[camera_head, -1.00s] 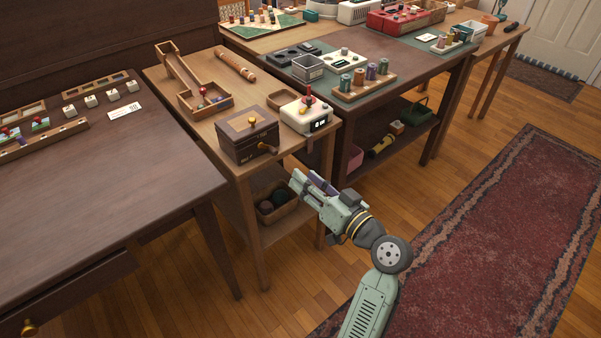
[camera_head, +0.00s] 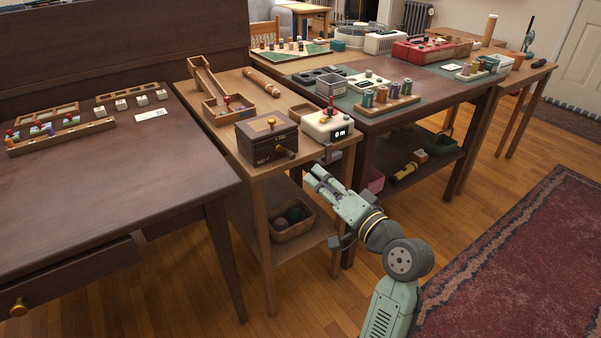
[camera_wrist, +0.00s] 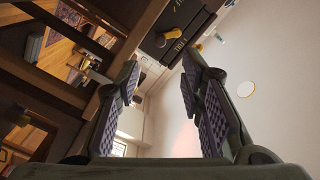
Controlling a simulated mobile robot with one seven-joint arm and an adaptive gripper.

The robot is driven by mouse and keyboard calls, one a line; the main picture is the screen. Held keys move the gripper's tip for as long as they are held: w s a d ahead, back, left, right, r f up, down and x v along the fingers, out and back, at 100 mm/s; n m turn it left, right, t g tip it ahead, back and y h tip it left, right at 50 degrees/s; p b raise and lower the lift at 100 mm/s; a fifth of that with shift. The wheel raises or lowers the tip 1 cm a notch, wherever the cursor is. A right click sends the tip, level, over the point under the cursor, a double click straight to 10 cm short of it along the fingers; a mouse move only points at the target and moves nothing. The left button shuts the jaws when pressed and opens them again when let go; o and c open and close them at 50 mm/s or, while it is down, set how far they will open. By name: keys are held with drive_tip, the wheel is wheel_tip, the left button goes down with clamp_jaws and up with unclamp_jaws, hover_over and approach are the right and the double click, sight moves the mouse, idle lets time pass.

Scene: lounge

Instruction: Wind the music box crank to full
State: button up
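The music box (camera_head: 267,142) is a dark brown wooden box with a brass knob on its lid. It stands at the front of the narrow wooden table. Its crank (camera_head: 286,151) sticks out of the front-right side and ends in a brown knob.
A white device with a red lever (camera_head: 327,124) stands right of the music box. Behind are a marble ramp tray (camera_head: 228,108) and a wooden rolling pin (camera_head: 262,82). A basket (camera_head: 292,221) sits on the lower shelf. Floor space is clear around my arm.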

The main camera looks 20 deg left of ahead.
sight(293, 158)
drive_tip(key=p+x, duration=0.1)
drive_tip(key=x, duration=0.9)
drive_tip(key=shift+c, duration=0.5)
clamp_jaws()
